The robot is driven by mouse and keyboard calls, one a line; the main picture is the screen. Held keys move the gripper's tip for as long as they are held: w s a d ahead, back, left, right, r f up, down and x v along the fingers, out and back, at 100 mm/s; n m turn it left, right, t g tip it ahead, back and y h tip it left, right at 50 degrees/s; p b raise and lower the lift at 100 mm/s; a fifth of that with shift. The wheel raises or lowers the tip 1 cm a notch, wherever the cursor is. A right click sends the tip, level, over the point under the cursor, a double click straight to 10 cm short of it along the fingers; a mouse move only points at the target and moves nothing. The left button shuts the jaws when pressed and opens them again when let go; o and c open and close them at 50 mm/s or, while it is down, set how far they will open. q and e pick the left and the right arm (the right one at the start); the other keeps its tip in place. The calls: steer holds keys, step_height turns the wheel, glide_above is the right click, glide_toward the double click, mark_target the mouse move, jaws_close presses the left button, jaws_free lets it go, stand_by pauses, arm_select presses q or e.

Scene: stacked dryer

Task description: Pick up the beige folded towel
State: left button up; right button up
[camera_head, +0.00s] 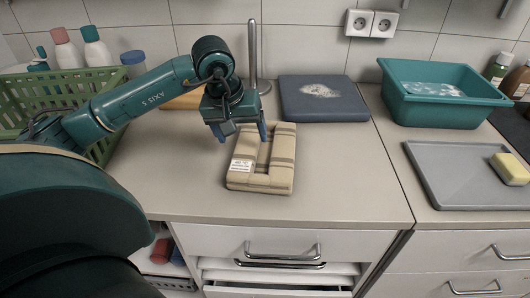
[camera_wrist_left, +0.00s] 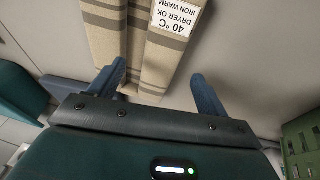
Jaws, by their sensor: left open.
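The beige folded towel (camera_head: 262,176) lies on the countertop in the middle of the head view, with brown stripes and a white care label at its left. It also shows at the top of the left wrist view (camera_wrist_left: 138,38), label included. My left gripper (camera_head: 241,136) is open with its fingers pointing down at the towel's far end. In the left wrist view my two blue fingers (camera_wrist_left: 158,88) are spread apart, with the towel's near end reaching in between them. I cannot tell whether they touch it. My right gripper is not in view.
A blue folded item (camera_head: 322,98) lies behind the towel, near an upright metal post (camera_head: 253,55). A green basket (camera_head: 60,98) stands at left. A teal tub (camera_head: 440,95) and a grey tray (camera_head: 460,178) with a yellow sponge (camera_head: 510,168) are at right. The counter in front is clear.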

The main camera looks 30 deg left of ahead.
mark_target(246, 145)
arm_select(q)
steer(key=shift+w+a+p+x, duration=0.15)
steer(key=shift+p+x, duration=0.1)
steer(key=shift+x, duration=1.1)
steer(key=shift+w+a+p+x, duration=0.1)
steer(key=shift+a+p+x, duration=0.1)
steer(key=shift+x, duration=1.15)
steer(key=shift+r, duration=0.1)
steer(key=shift+c, duration=0.6)
steer(key=c, duration=1.1)
steer(key=shift+r, duration=0.1)
